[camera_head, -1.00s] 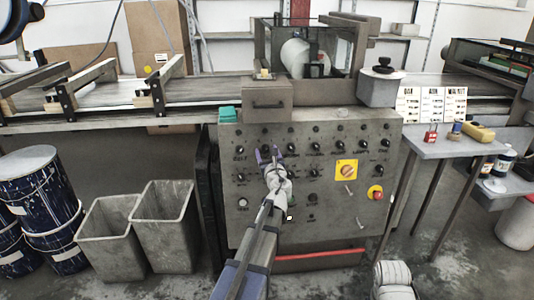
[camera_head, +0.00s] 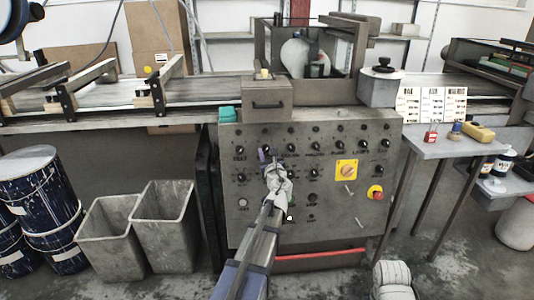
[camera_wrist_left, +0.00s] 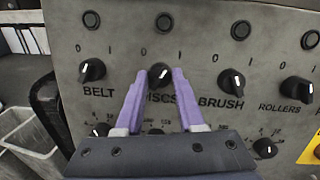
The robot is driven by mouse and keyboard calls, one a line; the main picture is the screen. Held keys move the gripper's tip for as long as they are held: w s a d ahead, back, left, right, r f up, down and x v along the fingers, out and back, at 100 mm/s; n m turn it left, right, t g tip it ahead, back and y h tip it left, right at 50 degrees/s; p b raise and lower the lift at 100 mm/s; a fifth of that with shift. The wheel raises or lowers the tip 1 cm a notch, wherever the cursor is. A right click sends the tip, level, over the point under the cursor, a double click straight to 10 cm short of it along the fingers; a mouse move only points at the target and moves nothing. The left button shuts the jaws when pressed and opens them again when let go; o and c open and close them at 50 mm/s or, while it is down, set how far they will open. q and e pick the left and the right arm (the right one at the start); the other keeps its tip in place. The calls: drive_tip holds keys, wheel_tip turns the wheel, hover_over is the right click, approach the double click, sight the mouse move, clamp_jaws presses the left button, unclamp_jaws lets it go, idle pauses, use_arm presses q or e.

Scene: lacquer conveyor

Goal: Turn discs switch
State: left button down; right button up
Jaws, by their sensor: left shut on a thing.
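The discs switch (camera_wrist_left: 160,75) is a black rotary knob on the grey control panel (camera_head: 330,215), with its DISCS label partly hidden by my finger. In the left wrist view it sits between the purple fingertips of my left gripper (camera_wrist_left: 161,78), which is shut on it. Its white pointer line looks tilted to the upper right, between the 0 and 1 marks. In the head view my left gripper (camera_head: 267,156) reaches the panel's upper left part and hides the knob.
The belt knob (camera_wrist_left: 92,70) and brush knob (camera_wrist_left: 231,82) flank the switch closely. A yellow switch plate (camera_head: 346,170) and red stop button (camera_head: 375,192) are further right on the panel. Grey bins (camera_head: 165,225) stand left, and a small table (camera_head: 440,148) right.

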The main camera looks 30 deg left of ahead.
use_arm(q)
drive_tip(key=shift+n, duration=0.4)
drive_tip(key=n+p, duration=0.1)
drive_tip(key=n, duration=0.2)
drive_tip(key=n+g+p, duration=0.1)
drive_tip(key=n, duration=0.2)
drive_tip(key=shift+r+n+g+y, duration=0.2)
drive_tip(key=shift+n+g+y, duration=0.1)
drive_tip(key=n+g+p, duration=0.1)
drive_tip(key=n, duration=0.4)
drive_tip(key=shift+p, duration=0.35)
drive_tip(key=shift+n, duration=0.4)
drive_tip(key=c, duration=0.5)
unclamp_jaws()
drive_tip(key=shift+d, duration=0.1)
